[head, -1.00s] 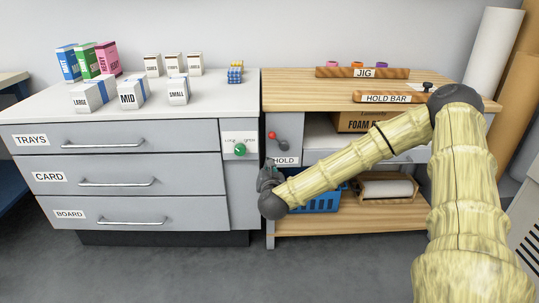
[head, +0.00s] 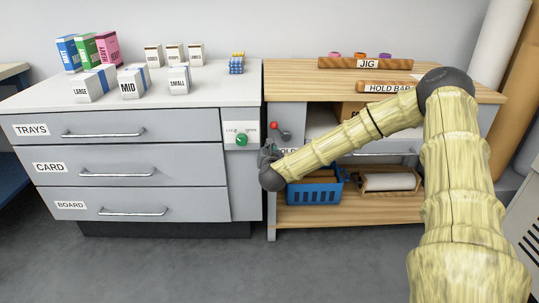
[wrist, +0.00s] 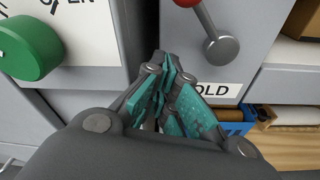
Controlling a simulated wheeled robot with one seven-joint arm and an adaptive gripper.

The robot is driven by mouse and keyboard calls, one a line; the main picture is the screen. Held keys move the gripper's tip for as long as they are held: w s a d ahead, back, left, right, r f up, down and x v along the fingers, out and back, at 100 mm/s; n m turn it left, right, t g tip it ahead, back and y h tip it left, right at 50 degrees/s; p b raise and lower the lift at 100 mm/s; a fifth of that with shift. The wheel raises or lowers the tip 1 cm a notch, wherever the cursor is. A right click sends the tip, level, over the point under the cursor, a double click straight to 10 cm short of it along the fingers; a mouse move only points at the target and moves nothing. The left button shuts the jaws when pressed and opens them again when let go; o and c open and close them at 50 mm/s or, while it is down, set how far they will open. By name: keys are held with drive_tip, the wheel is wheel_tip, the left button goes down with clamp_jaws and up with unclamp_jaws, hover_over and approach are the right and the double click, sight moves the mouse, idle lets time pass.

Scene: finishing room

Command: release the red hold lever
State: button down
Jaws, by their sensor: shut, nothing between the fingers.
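The red hold lever (head: 274,126) is on the grey panel at the left of the wooden bench, above the HOLD label (head: 287,150). Its red knob is up and left of its round grey pivot. In the wrist view the lever's grey arm and pivot (wrist: 221,49) show at the upper right, with the red knob cut by the top edge. My gripper (head: 268,149) is just below and slightly left of the lever. In the wrist view my gripper (wrist: 166,62) has its teal-padded fingers together and empty, apart from the lever, beside the partly covered HOLD label (wrist: 217,89).
A green knob (head: 241,140) on a white plate is left of the lever, and also at the wrist view's left (wrist: 28,47). A blue basket (head: 314,193) sits on the lower shelf. The HOLD BAR (head: 388,87) and JIG rail (head: 366,63) are on the bench top.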

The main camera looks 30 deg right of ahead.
sight(280, 131)
drive_tip(key=shift+w+d+r, duration=0.1)
drive_tip(key=shift+d+r, duration=0.2)
drive_tip(key=shift+r, duration=0.6)
drive_tip(key=shift+d+r, duration=0.3)
drive_tip(key=shift+r, duration=0.55)
